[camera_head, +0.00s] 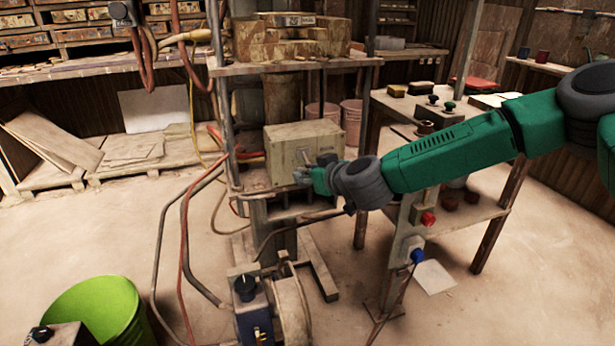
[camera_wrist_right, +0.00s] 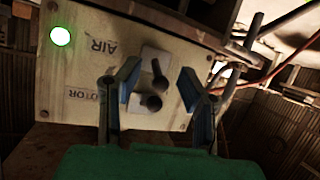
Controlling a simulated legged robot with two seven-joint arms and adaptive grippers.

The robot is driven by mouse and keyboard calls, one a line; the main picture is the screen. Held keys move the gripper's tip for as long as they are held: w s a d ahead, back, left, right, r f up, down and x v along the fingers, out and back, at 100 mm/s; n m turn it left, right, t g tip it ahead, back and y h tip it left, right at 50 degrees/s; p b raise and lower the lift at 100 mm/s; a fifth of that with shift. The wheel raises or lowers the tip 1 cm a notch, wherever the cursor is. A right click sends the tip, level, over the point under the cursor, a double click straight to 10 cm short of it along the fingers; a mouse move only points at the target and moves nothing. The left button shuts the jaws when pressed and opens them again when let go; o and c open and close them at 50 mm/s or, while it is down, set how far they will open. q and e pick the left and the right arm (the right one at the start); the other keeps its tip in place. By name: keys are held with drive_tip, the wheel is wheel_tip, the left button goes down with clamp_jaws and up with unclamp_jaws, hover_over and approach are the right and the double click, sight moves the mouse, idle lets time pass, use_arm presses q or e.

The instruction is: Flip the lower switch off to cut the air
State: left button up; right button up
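The switch box (camera_head: 283,140) is a beige metal box on the press frame in the head view. In the right wrist view its panel (camera_wrist_right: 75,70) carries AIR and MOTOR labels, a bright green-white lamp (camera_wrist_right: 61,36) and two dark switch levers. One lever (camera_wrist_right: 158,76) is higher in that picture and the other lever (camera_wrist_right: 151,103) lower. My right gripper (camera_wrist_right: 160,72) is open, with blue-lined fingers on either side of the levers; contact is unclear. In the head view the right gripper (camera_head: 312,172) is at the box's front. My left gripper is not in view.
A red button (camera_head: 428,218) and blue plug (camera_head: 417,255) are on a post below my right arm. Hoses (camera_head: 185,235) hang left of the press. A side table (camera_head: 440,110) stands right, a green bin (camera_head: 95,310) front left. Floor at left is mostly open.

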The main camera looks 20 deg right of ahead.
drive_tip(key=shift+w, duration=0.1)
clamp_jaws()
drive_tip(key=shift+f, duration=0.1)
